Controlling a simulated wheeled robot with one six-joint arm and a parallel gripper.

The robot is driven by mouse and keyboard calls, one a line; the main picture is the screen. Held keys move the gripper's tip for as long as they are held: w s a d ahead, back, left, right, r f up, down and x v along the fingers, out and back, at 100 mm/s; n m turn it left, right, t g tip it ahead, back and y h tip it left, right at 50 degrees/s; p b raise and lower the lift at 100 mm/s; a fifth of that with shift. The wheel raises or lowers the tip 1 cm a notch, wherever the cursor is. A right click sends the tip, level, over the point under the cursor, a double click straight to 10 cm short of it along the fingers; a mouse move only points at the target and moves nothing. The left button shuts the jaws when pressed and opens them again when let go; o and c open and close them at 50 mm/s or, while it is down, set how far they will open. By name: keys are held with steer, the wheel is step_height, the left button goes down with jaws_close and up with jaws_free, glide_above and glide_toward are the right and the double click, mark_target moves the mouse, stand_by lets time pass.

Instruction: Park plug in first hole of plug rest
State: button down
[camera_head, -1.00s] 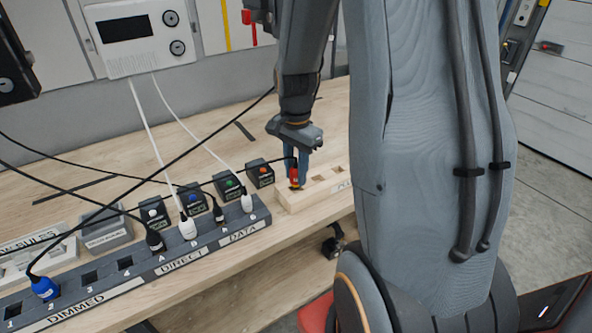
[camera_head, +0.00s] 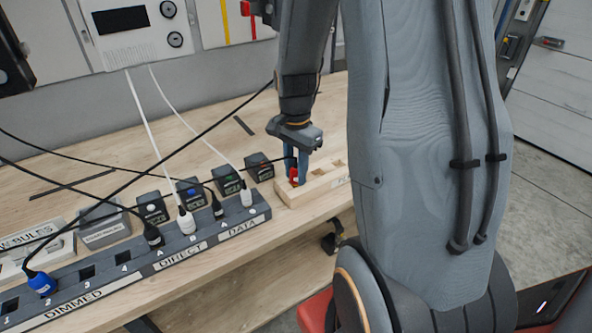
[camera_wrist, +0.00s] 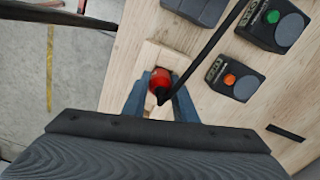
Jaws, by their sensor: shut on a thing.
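The plug rest (camera_head: 322,188) is a pale wooden block with a row of holes, lying near the right end of the bench. It also shows in the wrist view (camera_wrist: 172,55). My gripper (camera_head: 295,171) is shut on the red plug (camera_head: 294,179), above the left end of the block. In the wrist view, the blue fingers of my gripper (camera_wrist: 162,97) flank the red plug (camera_wrist: 160,79), and a black cable runs from it. The plug's lower end is at the leftmost hole. The fingers hide how deep it sits. Two other holes to the right look empty.
A grey power strip (camera_head: 130,262) with several plugs and cables lies along the bench's front left. Several small black boxes (camera_head: 259,167) with coloured buttons stand behind it. Black cables cross the bench. Bare wood (camera_head: 215,125) lies behind the boxes.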

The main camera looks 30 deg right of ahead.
steer(key=c, duration=1.4)
jaws_free()
steer(key=shift+o, duration=0.2)
steer(key=shift+r+b, duration=0.95)
steer(key=shift+r, duration=2.95)
steer(key=s+a+f+n+b, duration=0.1)
steer(key=s+a+f+n, duration=0.1)
steer(key=a+n, duration=0.2)
steer(key=s+a+f+n+t, duration=0.1)
steer(key=s+a+f+n, duration=0.1)
steer(key=a+n, duration=0.2)
steer(key=s+a+f+n+b, duration=0.1)
steer(key=s+a+f+n, duration=0.1)
steer(key=a+n, duration=0.3)
steer(key=shift+s+f+n+t+b, duration=0.25)
steer(key=shift+s+n+t, duration=0.2)
steer(key=shift+n, duration=0.35)
steer(key=shift+s+f+g, duration=0.25)
steer(key=shift+s, duration=0.1)
